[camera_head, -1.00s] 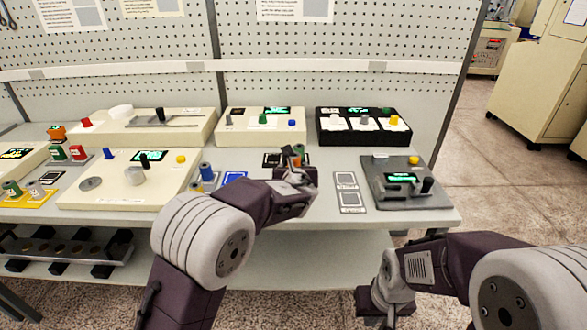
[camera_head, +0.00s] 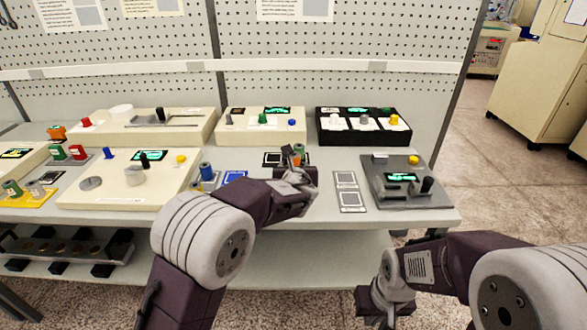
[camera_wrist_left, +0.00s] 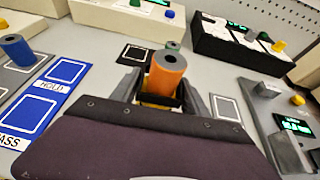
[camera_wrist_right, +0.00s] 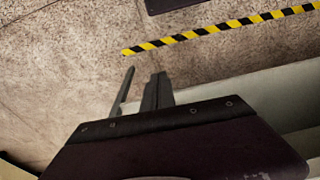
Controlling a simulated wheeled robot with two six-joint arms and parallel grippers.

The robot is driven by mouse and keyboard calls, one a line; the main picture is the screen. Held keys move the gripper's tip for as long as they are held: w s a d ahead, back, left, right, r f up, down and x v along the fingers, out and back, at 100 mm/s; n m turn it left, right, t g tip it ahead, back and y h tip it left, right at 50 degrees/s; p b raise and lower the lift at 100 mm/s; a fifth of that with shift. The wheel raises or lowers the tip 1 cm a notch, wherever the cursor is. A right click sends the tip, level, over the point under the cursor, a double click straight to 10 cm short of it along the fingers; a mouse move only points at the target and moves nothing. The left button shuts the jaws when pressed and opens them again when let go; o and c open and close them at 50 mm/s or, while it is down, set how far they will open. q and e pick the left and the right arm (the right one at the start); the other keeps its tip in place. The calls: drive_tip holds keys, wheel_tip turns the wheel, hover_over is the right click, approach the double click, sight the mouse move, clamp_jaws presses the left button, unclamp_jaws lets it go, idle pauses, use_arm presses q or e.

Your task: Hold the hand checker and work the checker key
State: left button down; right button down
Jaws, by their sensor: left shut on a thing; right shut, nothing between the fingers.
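The hand checker appears to be the dark grey box (camera_head: 383,187) at the right end of the bench, with a lit green display, a black knob (camera_head: 427,185) and a yellow button (camera_head: 413,160). Part of this box also shows at the right of the left wrist view (camera_wrist_left: 256,125). My left gripper (camera_head: 297,165) is shut on an orange spindle (camera_wrist_left: 168,72), upright with a hole in its top, left of the checker. My right gripper (camera_wrist_right: 145,85) is shut and empty, over the floor in front of the bench, apart from the checker.
A black tray box (camera_head: 318,127) with coloured knobs stands behind the checker. A card with two square outlines (camera_head: 349,200) lies between the checker and my left gripper. Cream control boxes (camera_head: 135,195) fill the left. A blue mat (camera_wrist_left: 50,90) lies left of the spindle.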

use_arm(q)
drive_tip(key=shift+s+f, duration=0.1)
drive_tip(key=shift+f, duration=0.1)
use_arm(e)
drive_tip(key=w+a+r+n+t+y, duration=0.1)
drive_tip(key=w+a+r+n+t, duration=0.15)
drive_tip(key=w+n, duration=0.65)
drive_tip(key=w+a+r+n+t, duration=0.15)
drive_tip(key=w+n+t, duration=0.35)
drive_tip(key=n, duration=0.8)
drive_tip(key=w+a+r+n+y, duration=0.1)
drive_tip(key=a+r+n+y, duration=0.1)
drive_tip(key=a+n, duration=0.2)
drive_tip(key=w+a+r+n+y, duration=0.1)
drive_tip(key=a+r+n+y, duration=0.1)
drive_tip(key=n, duration=0.7)
drive_tip(key=w+a+r+n+y, duration=0.1)
drive_tip(key=a+r+n+y, duration=0.1)
drive_tip(key=a+n, duration=0.4)
drive_tip(key=shift+w+a+r+n+t+y, duration=0.15)
drive_tip(key=shift+w+r+t+y, duration=0.05)
drive_tip(key=shift+r, duration=0.2)
drive_tip(key=shift+w+a+r+n+t+y, duration=0.1)
drive_tip(key=shift+w+r+n+t+y, duration=0.1)
drive_tip(key=shift+r, duration=0.2)
drive_tip(key=shift+w+a, duration=0.15)
drive_tip(key=shift+w, duration=4.25)
